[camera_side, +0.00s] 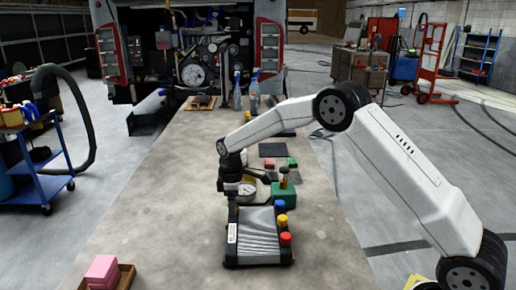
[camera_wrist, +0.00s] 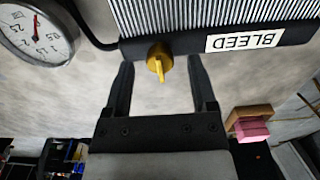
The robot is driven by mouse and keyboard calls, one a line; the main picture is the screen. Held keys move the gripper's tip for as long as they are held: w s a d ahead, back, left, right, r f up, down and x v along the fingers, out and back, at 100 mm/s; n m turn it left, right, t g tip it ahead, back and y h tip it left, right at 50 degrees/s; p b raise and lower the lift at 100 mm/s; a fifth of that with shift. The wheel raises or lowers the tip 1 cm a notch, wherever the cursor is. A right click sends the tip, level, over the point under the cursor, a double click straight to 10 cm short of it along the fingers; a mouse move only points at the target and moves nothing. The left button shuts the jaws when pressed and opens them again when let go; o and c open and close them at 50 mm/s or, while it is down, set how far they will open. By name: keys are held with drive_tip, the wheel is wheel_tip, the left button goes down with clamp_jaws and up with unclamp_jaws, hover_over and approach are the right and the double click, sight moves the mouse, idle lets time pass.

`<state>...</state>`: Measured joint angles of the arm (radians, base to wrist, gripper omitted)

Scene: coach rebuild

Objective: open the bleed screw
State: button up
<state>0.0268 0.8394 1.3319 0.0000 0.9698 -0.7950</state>
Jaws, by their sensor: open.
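The bleed screw (camera_wrist: 159,60) is a yellow wing-shaped screw on the dark edge of the ribbed radiator (camera_wrist: 215,18), beside a white label reading BLEED (camera_wrist: 244,40), upside down in the wrist view. My gripper (camera_wrist: 161,80) is open, its two dark fingers either side of the screw with a gap on each side; no contact shows. In the side view the radiator (camera_side: 258,236) lies on the bench and my gripper (camera_side: 229,186) is at its far left corner. The screw cannot be made out there.
A pressure gauge (camera_side: 247,189) stands close to my gripper, with a dark hose at the radiator. Blue, yellow and red knobs (camera_side: 285,239) line the radiator's right side. A green block (camera_side: 284,194) is behind.

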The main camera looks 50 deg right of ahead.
drive_tip(key=shift+r, duration=3.55)
drive_tip(key=s+f+m+t, duration=0.1)
drive_tip(key=s+m, duration=0.3)
drive_tip(key=s, duration=0.9)
drive_tip(key=s+a+f+m+t, duration=0.1)
drive_tip(key=s+f+m, duration=0.2)
drive_tip(key=s, duration=1.1)
drive_tip(key=shift+s+a+m+t, duration=0.15)
drive_tip(key=shift+a+m+t, duration=0.15)
drive_tip(key=shift+m, duration=0.6)
